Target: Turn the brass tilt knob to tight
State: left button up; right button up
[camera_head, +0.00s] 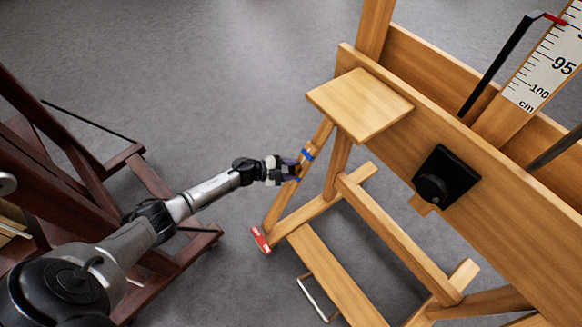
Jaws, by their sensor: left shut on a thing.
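My left gripper (290,168) reaches in from the left and is shut at the slanted wooden strut (280,202) of the easel, just below its blue band (307,154). The brass tilt knob is at the jaws, mostly hidden by the fingers and too small to make out clearly. Its setting cannot be read from here. A red and white tag (260,240) sits at the foot of the strut. My right gripper is not in view.
The large light-wood easel (500,195) fills the right side, with a small square shelf (360,103), a black knob on a plate (446,180) and a centimetre scale (548,70). A dark red wooden frame (150,180) stands left. Grey floor (220,75) lies open between them.

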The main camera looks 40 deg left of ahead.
pick_arm(q)
jog(key=m, duration=0.1)
jog(key=m+g+p, duration=0.1)
jog(key=m, duration=0.1)
jog(key=m+g+p, duration=0.1)
jog(key=m, duration=0.1)
jog(key=shift+r, duration=0.25)
jog(key=m+g+y+p, duration=0.1)
jog(key=m+p, duration=0.1)
jog(key=m, duration=0.1)
jog(key=shift+w+g, duration=0.1)
jog(key=shift+g, duration=0.2)
jog(key=m+y+p, duration=0.1)
jog(key=m+p, duration=0.1)
jog(key=m+g+y+p, duration=0.1)
jog(key=m+p, duration=0.2)
jog(key=shift+r+m+g, duration=0.1)
jog(key=shift+m+g, duration=0.2)
jog(key=shift+m+y+p, duration=0.6)
jog(key=shift+m+p, duration=0.1)
jog(key=shift+f+m+p, duration=0.2)
jog(key=shift+m+p, duration=0.2)
jog(key=shift+f, duration=0.1)
jog(key=o, duration=0.9)
